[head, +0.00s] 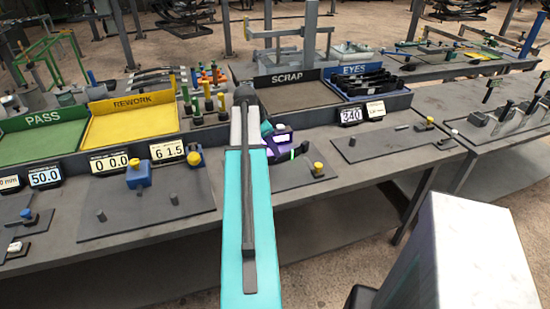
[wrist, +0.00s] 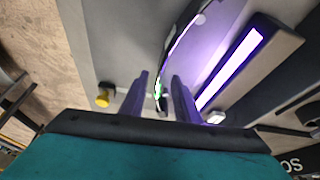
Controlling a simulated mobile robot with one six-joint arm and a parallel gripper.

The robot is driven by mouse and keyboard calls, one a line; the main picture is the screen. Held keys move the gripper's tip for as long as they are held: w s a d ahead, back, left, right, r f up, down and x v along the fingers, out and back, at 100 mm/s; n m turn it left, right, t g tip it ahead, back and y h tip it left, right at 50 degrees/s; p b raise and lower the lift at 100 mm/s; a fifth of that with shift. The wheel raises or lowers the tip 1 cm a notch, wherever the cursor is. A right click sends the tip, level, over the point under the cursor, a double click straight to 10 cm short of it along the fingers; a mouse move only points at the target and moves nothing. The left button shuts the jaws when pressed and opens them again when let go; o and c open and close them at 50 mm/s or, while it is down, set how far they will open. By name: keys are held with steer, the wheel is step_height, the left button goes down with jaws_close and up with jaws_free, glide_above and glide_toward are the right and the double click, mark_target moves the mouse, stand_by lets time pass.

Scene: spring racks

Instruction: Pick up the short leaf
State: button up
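My gripper (wrist: 160,76) shows two purple fingers in the wrist view, standing apart with a gap between them. A thin, dark, curved strip (wrist: 178,42), which looks like a leaf, runs from the gap up to the upper right. Its lower end lies between the fingers; I see no clear contact on both sides. I cannot tell for sure that it is the short leaf. In the head view my gripper (head: 283,143) is low over the bench, right of my teal arm, and my arm hides much of the spot beneath.
A yellow-topped peg (head: 318,168) stands just right of my gripper. Behind are the green PASS tray (head: 40,143), yellow REWORK tray (head: 132,122), SCRAP tray (head: 296,96) and blue EYES bin (head: 400,103) holding dark parts. Pegs and readouts line the bench (head: 330,200).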

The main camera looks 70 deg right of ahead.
steer(key=shift+a+p+x, duration=0.2)
steer(key=shift+p+x, duration=0.85)
steer(key=shift+x, duration=1.55)
steer(key=shift+w+f, duration=0.1)
steer(key=shift+w, duration=0.05)
jaws_close()
